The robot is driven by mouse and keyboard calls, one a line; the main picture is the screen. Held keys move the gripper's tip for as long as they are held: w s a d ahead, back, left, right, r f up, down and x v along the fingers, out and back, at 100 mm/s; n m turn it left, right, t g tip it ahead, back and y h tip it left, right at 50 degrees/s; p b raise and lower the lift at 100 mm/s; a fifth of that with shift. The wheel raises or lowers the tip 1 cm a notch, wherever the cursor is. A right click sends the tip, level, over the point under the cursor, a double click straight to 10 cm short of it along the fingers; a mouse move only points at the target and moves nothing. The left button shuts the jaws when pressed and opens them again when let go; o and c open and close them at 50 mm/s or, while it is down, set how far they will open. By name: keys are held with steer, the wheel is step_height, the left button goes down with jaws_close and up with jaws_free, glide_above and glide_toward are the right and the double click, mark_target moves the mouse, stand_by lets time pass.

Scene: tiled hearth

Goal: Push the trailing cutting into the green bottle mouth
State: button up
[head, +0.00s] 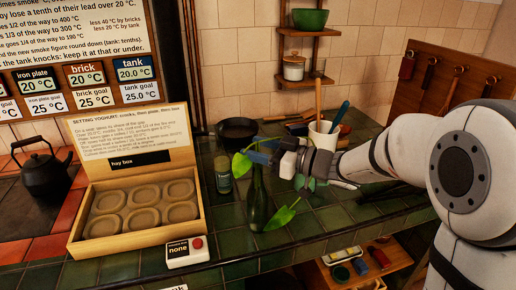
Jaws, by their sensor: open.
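The dark green bottle (257,203) stands upright on the green tiled counter, left of my arm. The trailing cutting shows as bright green leaves (241,166) at the upper left of the bottle mouth, with another large leaf (281,218) hanging low at its right. Its stem is thin, and I cannot tell whether its end is inside the mouth. My gripper (270,155) is open, just above and right of the bottle mouth, close to the cutting. The gripper partly hides the mouth and stem, so I cannot tell whether it touches them.
An olive jar (223,172) stands close left of the bottle. A hay box (82,230) with round pads and a white box with a red button (187,253) lie further left. A white utensil cup (323,135) and a dark pan (238,128) stand behind. The counter's front edge is near.

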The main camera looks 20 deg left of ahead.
steer(key=shift+d, duration=0.1)
steer(key=shift+s+d+p, duration=0.2)
steer(key=shift+d, duration=0.8)
steer(key=shift+s+d+p, duration=0.2)
steer(key=shift+d, duration=0.8)
steer(key=shift+d, duration=0.15)
steer(key=s+d, duration=0.1)
steer(key=d, duration=0.6)
steer(key=shift+s+d, duration=0.25)
steer(key=shift+d, duration=0.05)
stand_by(0.3)
